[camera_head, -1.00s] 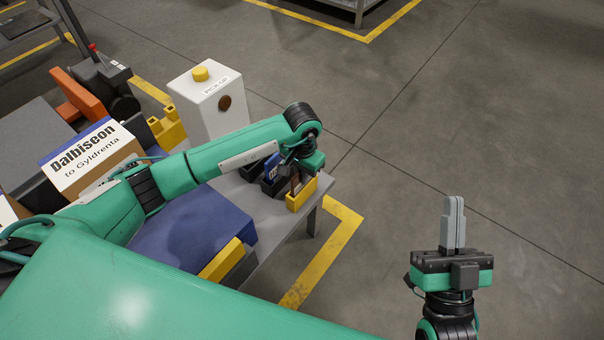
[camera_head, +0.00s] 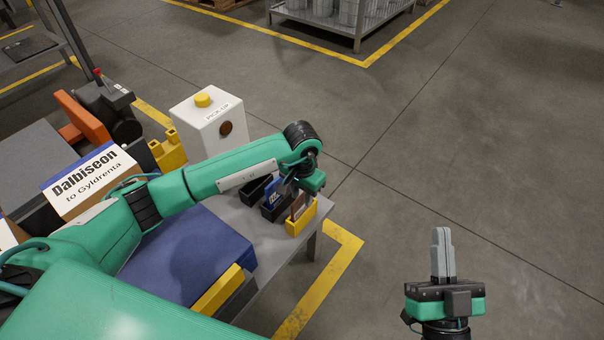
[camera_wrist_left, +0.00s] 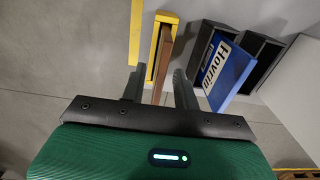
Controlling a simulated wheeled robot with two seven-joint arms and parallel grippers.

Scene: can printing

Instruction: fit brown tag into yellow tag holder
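The brown tag (camera_head: 298,206) stands in the yellow tag holder (camera_head: 302,225) at the table's right corner. In the left wrist view the brown tag (camera_wrist_left: 162,68) is slightly tilted, its far end inside the yellow holder (camera_wrist_left: 154,50). My left gripper (camera_head: 303,190) is just above the holder. In the left wrist view its fingers (camera_wrist_left: 160,88) are apart, one on each side of the tag, with gaps visible. How deep the tag sits cannot be told. My right gripper (camera_head: 442,254) is shut and empty over the floor, away from the table.
Beside the yellow holder is a dark holder with a blue tag (camera_wrist_left: 228,72), and another dark holder (camera_wrist_left: 261,52). A blue case (camera_head: 190,255) lies nearer. The floor at right is clear.

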